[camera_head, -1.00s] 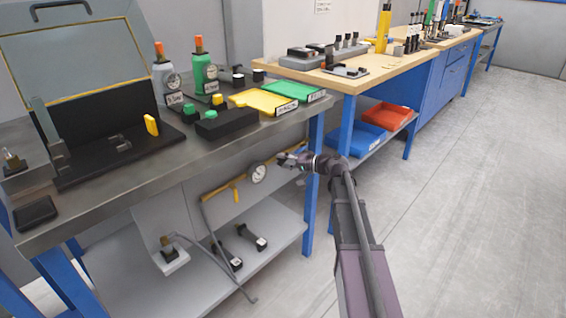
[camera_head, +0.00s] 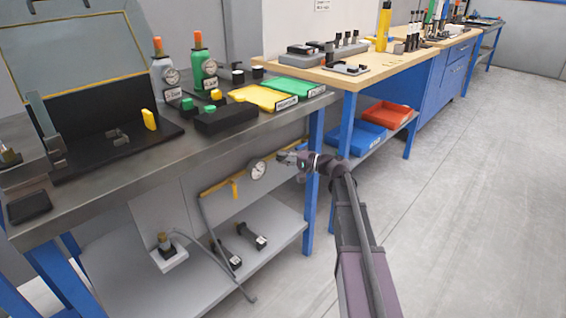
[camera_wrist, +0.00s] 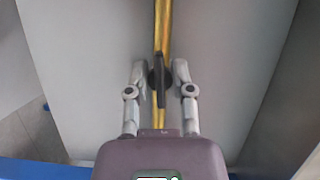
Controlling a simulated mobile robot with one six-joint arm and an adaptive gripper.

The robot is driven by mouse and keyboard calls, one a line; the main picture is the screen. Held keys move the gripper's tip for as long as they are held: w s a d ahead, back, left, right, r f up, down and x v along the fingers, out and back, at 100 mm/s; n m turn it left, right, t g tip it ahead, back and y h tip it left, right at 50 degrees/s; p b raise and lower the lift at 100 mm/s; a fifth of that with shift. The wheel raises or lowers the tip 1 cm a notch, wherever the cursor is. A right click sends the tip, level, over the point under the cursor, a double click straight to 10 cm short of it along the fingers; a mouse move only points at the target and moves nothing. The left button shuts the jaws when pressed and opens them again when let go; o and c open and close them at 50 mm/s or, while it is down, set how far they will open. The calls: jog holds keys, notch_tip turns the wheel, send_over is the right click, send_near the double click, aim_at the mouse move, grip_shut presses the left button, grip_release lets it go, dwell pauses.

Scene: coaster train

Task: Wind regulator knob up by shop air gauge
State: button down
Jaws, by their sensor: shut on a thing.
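The shop air gauge (camera_head: 258,170) is a round white dial on a yellow pipe (camera_head: 222,184) under the near bench. Its needle is too small to read. My gripper (camera_head: 287,157) is at the pipe's right end, just right of the gauge. In the wrist view, my gripper (camera_wrist: 159,76) has its two grey fingers on either side of a dark knob (camera_wrist: 160,84), shut on it. The yellow pipe (camera_wrist: 162,30) runs behind the knob. In the head view the knob is too small to make out at the fingers.
The steel bench top (camera_head: 150,160) overhangs the pipe. A blue bench leg (camera_head: 311,185) stands close to my wrist. A grey hose (camera_head: 215,255) hangs down to the lower shelf (camera_head: 200,285). Blue and red bins (camera_head: 388,114) sit on the shelf beyond. The floor at right is clear.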

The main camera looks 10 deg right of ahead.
jog(key=shift+m, duration=0.5)
jog(key=shift+c, duration=2.4)
grip_release()
jog(key=shift+d, duration=0.1)
jog(key=v, duration=1.1)
jog(key=shift+s+d, duration=0.2)
jog(key=shift+d, duration=0.15)
jog(key=shift+f, duration=0.2)
